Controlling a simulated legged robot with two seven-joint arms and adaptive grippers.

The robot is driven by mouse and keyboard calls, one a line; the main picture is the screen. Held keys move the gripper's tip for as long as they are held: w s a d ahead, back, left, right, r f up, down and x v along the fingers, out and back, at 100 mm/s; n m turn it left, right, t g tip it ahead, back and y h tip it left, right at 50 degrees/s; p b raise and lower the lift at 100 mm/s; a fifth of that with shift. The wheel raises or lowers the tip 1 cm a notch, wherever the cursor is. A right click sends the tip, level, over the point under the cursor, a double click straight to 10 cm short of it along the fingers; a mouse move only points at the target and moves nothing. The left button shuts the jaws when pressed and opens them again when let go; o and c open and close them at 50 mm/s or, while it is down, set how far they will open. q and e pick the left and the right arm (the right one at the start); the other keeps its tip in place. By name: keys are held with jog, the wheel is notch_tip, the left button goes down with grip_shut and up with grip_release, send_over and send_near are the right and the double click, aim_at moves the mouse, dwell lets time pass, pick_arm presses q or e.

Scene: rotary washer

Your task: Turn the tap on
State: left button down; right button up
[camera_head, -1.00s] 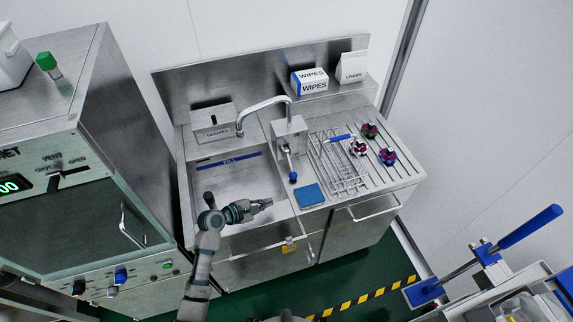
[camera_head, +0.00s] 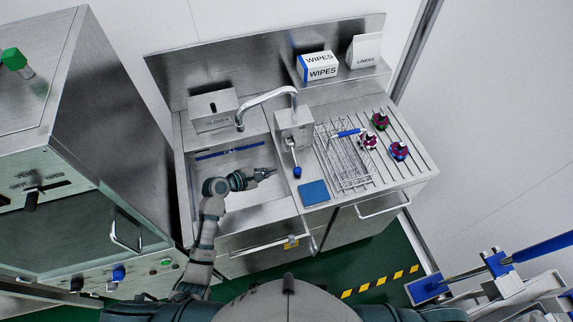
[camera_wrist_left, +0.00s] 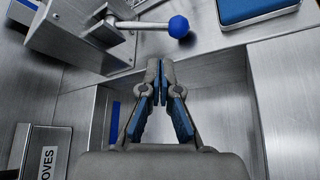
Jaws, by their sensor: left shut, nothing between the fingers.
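The tap has a curved chrome spout (camera_head: 266,98) over the sink basin (camera_head: 222,165) and rises from a steel block (camera_head: 293,127). Its lever ends in a blue ball (camera_head: 297,171) that hangs at the block's front. In the left wrist view the blue ball (camera_wrist_left: 178,27) sits at the end of the lever, above and beyond the fingertips. My left gripper (camera_head: 274,171) is over the basin, left of the ball and apart from it. In the left wrist view the gripper (camera_wrist_left: 160,64) has its fingertips together with nothing between them. My right gripper is not in view.
A blue sponge-like block (camera_head: 314,193) lies on the counter's front edge. A wire rack (camera_head: 345,165) and several small coloured parts stand to the right. A gloves box (camera_head: 212,109) is behind the basin. A tall steel machine (camera_head: 75,130) stands to the left.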

aim_at(288, 168)
pick_arm(q)
jog(key=x, duration=0.4)
jog(key=b+x, duration=0.1)
jog(key=x, duration=0.3)
jog(key=shift+w+f, duration=0.3)
jog(key=shift+w, duration=0.1)
jog(key=shift+w+d+f, duration=0.2)
jog(key=shift+w+d, duration=0.05)
jog(key=shift+d, duration=0.35)
jog(key=shift+a, duration=0.25)
jog(key=shift+r, duration=0.1)
